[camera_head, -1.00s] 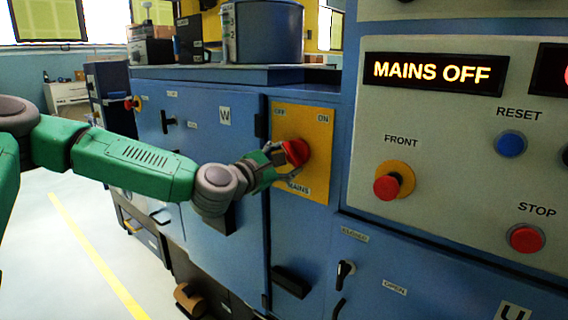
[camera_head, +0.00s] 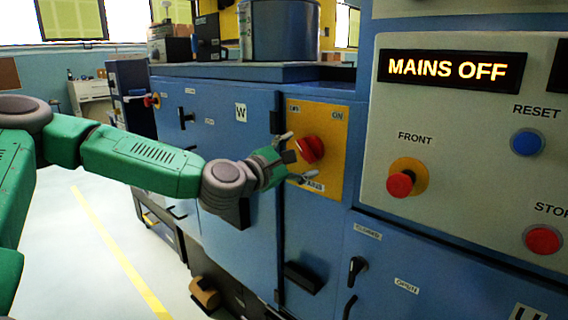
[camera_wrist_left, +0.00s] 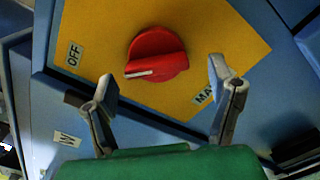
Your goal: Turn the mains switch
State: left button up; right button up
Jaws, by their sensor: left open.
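The red mains switch (camera_head: 310,149) is a round knob on a yellow plate (camera_head: 333,113) marked OFF, ON and MAINS. In the left wrist view the knob (camera_wrist_left: 157,54) shows a white pointer line aimed toward the OFF label (camera_wrist_left: 73,55). My left gripper (camera_head: 296,157) is open in front of the plate. In the left wrist view its two fingers stand apart, below and to either side of the knob, not gripping it. A lit display (camera_head: 450,69) reads MAINS OFF. My right gripper is not in view.
A grey panel at right carries a red FRONT button (camera_head: 400,184), a blue RESET button (camera_head: 527,142) and a red STOP button (camera_head: 543,239). Below is a black handle (camera_head: 356,269) between CLOSED and OPEN labels. Free floor lies at left.

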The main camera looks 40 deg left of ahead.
pick_arm(q)
jog(key=s, duration=1)
jog(key=shift+d+r, duration=0.15)
jog(key=shift+a, duration=0.4)
jog(key=shift+d, duration=0.1)
